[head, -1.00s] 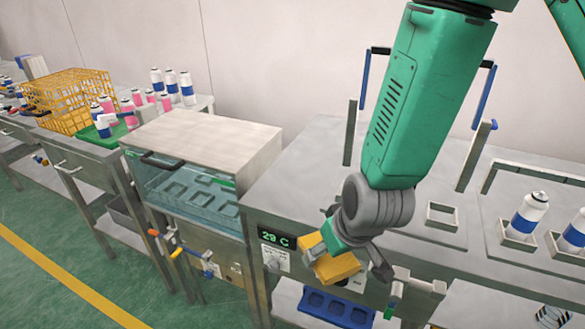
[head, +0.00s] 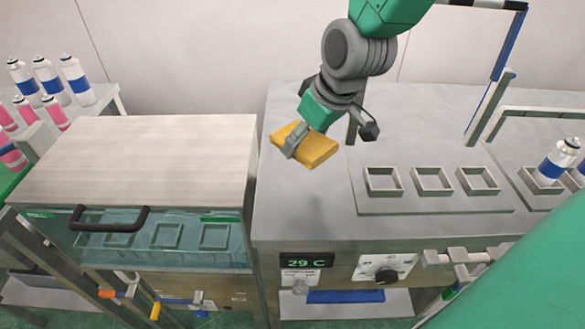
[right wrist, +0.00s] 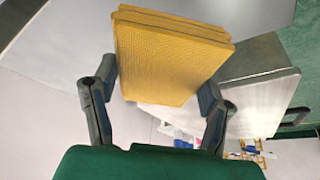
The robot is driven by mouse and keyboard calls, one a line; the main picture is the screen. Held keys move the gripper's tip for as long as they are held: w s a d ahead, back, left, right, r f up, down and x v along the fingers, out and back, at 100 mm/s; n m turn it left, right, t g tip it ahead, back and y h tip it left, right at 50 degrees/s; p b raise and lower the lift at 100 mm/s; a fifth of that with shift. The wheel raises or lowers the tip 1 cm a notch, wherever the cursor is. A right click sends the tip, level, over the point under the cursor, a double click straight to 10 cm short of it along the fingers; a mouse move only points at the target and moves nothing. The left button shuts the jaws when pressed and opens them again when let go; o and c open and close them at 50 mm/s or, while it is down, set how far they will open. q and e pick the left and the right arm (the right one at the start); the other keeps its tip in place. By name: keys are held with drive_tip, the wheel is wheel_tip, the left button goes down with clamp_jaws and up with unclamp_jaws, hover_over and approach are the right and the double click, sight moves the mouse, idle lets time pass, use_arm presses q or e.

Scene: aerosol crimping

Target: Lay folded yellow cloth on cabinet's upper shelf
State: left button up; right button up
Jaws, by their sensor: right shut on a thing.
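The folded yellow cloth (head: 318,152) is a flat, layered pad. My right gripper (head: 296,140) is shut on it and holds it above the left part of the grey bench top. In the right wrist view the cloth (right wrist: 170,58) sits between the two fingers (right wrist: 160,105), its layers showing at the top. My left gripper is out of view. I cannot pick out for sure a cabinet with an upper shelf.
A glass-fronted box (head: 150,150) with a pale top and black handle stands on the left. Square holders (head: 432,182) line the bench top, and a can (head: 560,160) stands at right. A blue tray (head: 345,296) lies below the 29 C display (head: 304,261). The bench's left part is clear.

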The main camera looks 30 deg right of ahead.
hover_over(303, 176)
drive_tip(key=f, duration=0.3)
drive_tip(key=s+f+b, duration=0.1)
drive_tip(key=f, duration=0.1)
drive_tip(key=shift+d+f, duration=0.25)
drive_tip(key=shift+d, duration=0.05)
drive_tip(key=f, duration=0.1)
drive_tip(key=a+f, duration=0.1)
drive_tip(key=f, duration=0.1)
drive_tip(key=shift+b, duration=0.35)
drive_tip(key=shift+a+f, duration=0.1)
drive_tip(key=shift+a, duration=0.1)
drive_tip(key=shift+d, duration=0.25)
drive_tip(key=o, duration=0.9)
drive_tip(key=shift+d+f, duration=0.15)
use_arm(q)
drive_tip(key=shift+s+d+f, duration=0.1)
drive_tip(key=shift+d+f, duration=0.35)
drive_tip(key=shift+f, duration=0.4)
use_arm(e)
drive_tip(key=shift+o, duration=1.2)
drive_tip(key=shift+d, duration=0.1)
